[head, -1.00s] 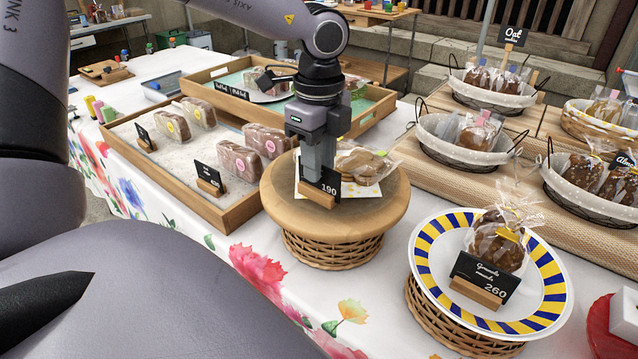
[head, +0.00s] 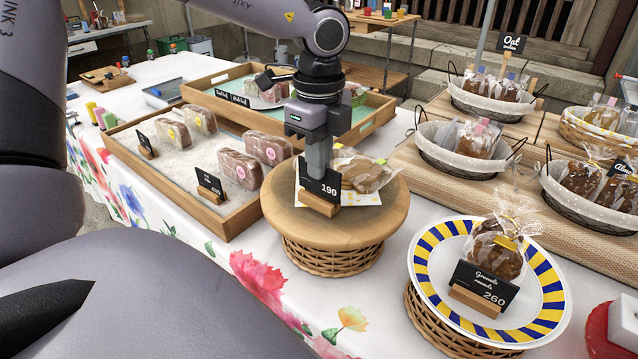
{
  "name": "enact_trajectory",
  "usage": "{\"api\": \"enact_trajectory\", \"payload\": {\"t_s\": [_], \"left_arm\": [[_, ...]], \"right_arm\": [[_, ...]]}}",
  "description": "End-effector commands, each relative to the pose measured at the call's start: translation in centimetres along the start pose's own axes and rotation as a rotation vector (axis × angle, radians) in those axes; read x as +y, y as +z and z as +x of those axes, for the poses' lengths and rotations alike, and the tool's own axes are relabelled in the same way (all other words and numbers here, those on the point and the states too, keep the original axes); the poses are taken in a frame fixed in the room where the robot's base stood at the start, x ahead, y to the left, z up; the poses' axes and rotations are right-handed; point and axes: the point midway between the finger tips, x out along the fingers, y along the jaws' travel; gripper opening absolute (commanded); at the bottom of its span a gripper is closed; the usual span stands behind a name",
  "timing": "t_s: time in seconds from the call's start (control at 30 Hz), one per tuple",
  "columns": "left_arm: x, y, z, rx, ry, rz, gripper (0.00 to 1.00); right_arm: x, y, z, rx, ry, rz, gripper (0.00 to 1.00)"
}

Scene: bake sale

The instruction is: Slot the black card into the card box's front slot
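The black card (head: 329,189) marked 190 stands upright in a small slotted wooden block (head: 319,203). The block is on the round wooden stand (head: 378,219). My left gripper (head: 318,170) points straight down at the card's top edge, its fingers close together and appearing shut on the card. The finger hides part of the card's upper middle. No separate card box can be made out for certain. My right gripper is not in view.
Bagged cookies (head: 362,172) lie right behind the card. A wooden tray (head: 228,217) of wrapped cakes stands to the left. A blue-and-yellow rimmed plate (head: 424,268) with a bagged bake and another black card (head: 482,287) stands to the right.

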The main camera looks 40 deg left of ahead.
Motion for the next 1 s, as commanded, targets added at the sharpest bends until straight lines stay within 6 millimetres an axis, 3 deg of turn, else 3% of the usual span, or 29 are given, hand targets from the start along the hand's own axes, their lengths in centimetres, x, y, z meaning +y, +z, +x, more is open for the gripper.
{"api": "enact_trajectory", "payload": {"t_s": [0.5, 0.87, 1.0], "left_arm": [[0.0, 0.0, -3.2, -0.001, -0.002, -0.001, 0.0], [0.0, 0.1, -3.3, 0.0, -0.002, 0.002, 0.0], [0.1, 1.2, -3.5, 0.003, -0.003, 0.043, 0.0]], "right_arm": [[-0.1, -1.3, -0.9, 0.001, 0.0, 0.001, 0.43], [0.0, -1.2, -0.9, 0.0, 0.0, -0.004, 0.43], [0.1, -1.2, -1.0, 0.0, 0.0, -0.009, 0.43]]}}
